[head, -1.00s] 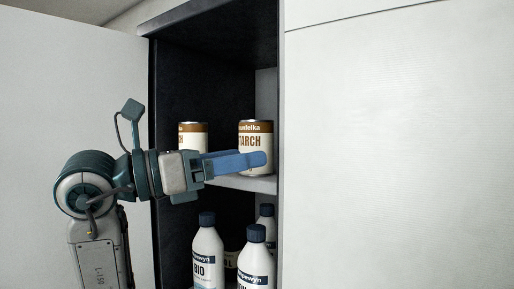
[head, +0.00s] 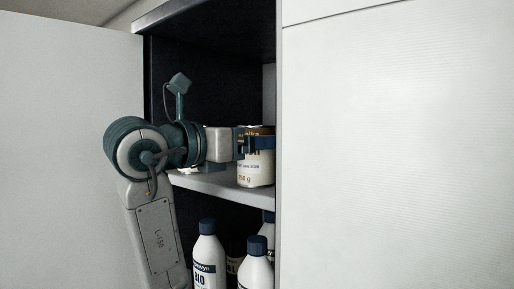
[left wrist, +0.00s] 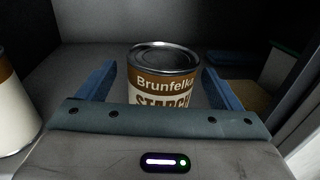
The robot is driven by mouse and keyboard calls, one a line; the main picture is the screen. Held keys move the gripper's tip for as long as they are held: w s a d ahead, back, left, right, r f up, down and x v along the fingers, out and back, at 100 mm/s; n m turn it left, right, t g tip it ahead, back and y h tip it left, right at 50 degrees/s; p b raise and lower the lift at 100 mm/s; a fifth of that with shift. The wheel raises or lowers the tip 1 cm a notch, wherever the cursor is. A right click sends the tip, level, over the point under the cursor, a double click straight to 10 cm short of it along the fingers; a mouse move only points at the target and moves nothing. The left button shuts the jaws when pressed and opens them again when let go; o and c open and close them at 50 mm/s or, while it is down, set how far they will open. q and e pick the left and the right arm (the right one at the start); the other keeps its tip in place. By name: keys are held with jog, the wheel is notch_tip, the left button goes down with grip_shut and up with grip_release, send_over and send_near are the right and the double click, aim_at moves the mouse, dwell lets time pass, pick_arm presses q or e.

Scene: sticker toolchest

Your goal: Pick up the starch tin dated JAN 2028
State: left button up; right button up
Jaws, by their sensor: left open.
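A starch tin (head: 256,172), white below with a brown band, stands upright on the upper shelf of the cabinet, near its right side. In the left wrist view the same tin (left wrist: 163,82) reads "Brunfelka STARCH" and stands between my two blue fingers. My left gripper (head: 262,143) is open around the tin, with a gap showing beside it. No date can be read on the tin from here. A second tin (left wrist: 14,105) shows at the left edge of the left wrist view. My right gripper is in neither view.
The upper shelf (head: 215,183) has a cabinet wall close on the right. White bottles with dark caps (head: 208,255) stand on the shelf below. An open door (head: 70,130) is at the left and a closed white panel (head: 400,150) at the right.

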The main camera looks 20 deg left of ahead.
pick_arm(q)
jog(key=p+x, duration=0.1)
jog(key=x, duration=0.2)
jog(key=shift+r, duration=0.1)
jog(key=shift+w+d, duration=0.2)
jog(key=shift+d, duration=0.05)
jog(key=shift+a, duration=0.15)
jog(key=c, duration=1.3)
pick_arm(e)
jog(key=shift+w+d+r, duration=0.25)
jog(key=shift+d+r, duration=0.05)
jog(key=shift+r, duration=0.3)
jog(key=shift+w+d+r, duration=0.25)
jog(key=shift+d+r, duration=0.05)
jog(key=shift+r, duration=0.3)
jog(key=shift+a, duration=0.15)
